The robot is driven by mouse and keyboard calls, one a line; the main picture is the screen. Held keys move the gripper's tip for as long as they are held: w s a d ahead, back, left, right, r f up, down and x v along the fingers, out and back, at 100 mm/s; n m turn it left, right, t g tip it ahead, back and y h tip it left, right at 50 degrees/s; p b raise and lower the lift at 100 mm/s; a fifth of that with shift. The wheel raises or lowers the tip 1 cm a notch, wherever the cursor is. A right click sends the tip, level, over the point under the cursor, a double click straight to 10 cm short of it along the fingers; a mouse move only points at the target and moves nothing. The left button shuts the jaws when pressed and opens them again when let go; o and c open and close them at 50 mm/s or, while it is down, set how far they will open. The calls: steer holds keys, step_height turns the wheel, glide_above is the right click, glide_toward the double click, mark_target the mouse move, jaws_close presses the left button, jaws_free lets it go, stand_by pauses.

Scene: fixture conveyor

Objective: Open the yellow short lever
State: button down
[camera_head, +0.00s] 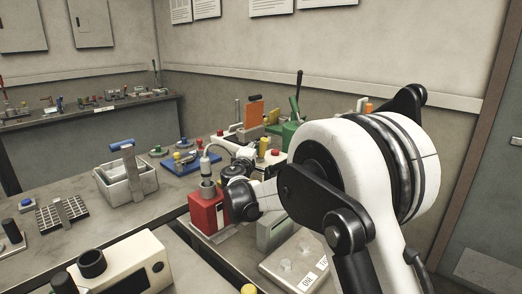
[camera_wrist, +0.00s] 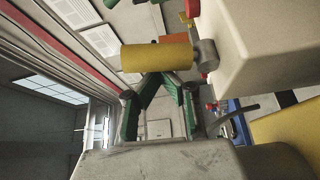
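The yellow short lever (camera_wrist: 158,58) is a thick yellow cylinder lying across the upper middle of the wrist view. Its right end meets a grey hub (camera_wrist: 205,55) on the side of a cream housing (camera_wrist: 270,45). My gripper's dark green fingers (camera_wrist: 160,80) slant inward toward the lever's lower edge in the wrist view. The lever covers their tips, so I cannot tell the gap between them or whether they touch it. In the head view my arm blocks much of the work area, and I cannot make out the lever there.
A red block (camera_head: 207,210) stands close to my wrist in the head view. A grey bin with a blue handle (camera_head: 126,180) and a black slotted rack (camera_head: 62,214) are to the left. A cream device (camera_head: 125,270) is at the front. Bare bench lies between the bin and rack.

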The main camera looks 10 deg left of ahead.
steer(key=shift+s+d+b, duration=0.3)
steer(key=shift+d+b, duration=0.05)
steer(key=shift+d, duration=0.2)
stand_by(0.4)
